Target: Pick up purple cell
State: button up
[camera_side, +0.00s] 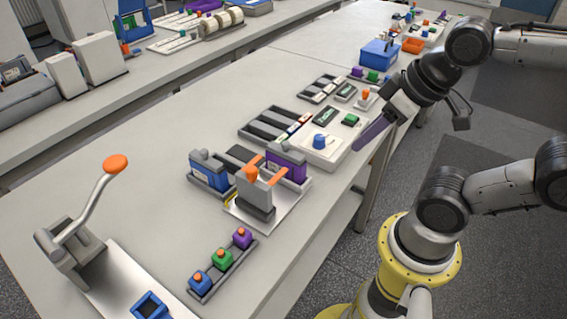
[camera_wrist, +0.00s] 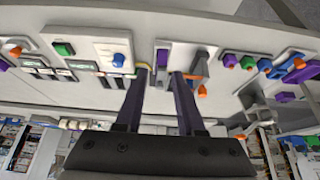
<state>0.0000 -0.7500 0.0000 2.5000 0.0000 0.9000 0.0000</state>
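The purple cell (camera_side: 287,160) stands in a grey and white fixture (camera_side: 286,205) on the bench, behind a grey clamp with orange arms (camera_side: 272,172). A blue cell (camera_side: 211,171) stands at the fixture's left. In the wrist view the purple cell (camera_wrist: 163,57) shows just beyond and between my fingertips. My gripper (camera_side: 357,149) is up and to the right of the cell, near the bench edge, apart from it. The wrist view shows my gripper (camera_wrist: 160,72) open, with nothing held between its dark purple fingers.
A white box with a blue knob (camera_side: 321,141) lies behind the fixture. A rail of small purple, green and blue blocks (camera_side: 222,257) is in front. A lever with an orange knob (camera_side: 115,163) rises at the left. The bench between lever and fixture is mostly clear.

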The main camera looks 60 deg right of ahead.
jog(key=o, duration=0.4)
jog(key=w+r+g, duration=0.1)
jog(key=w+r, duration=0.3)
jog(key=g, duration=0.4)
send_over(286, 150)
jog(key=f, duration=0.2)
jog(key=d+f, duration=0.1)
jog(key=shift+w+f, duration=0.2)
jog(key=shift+w, duration=0.2)
jog(key=shift+g, duration=0.3)
notch_tip(286, 150, down, 14)
jog(key=shift+s+a+f, duration=0.1)
jog(key=shift+a+f, duration=0.05)
jog(key=shift+f, duration=0.05)
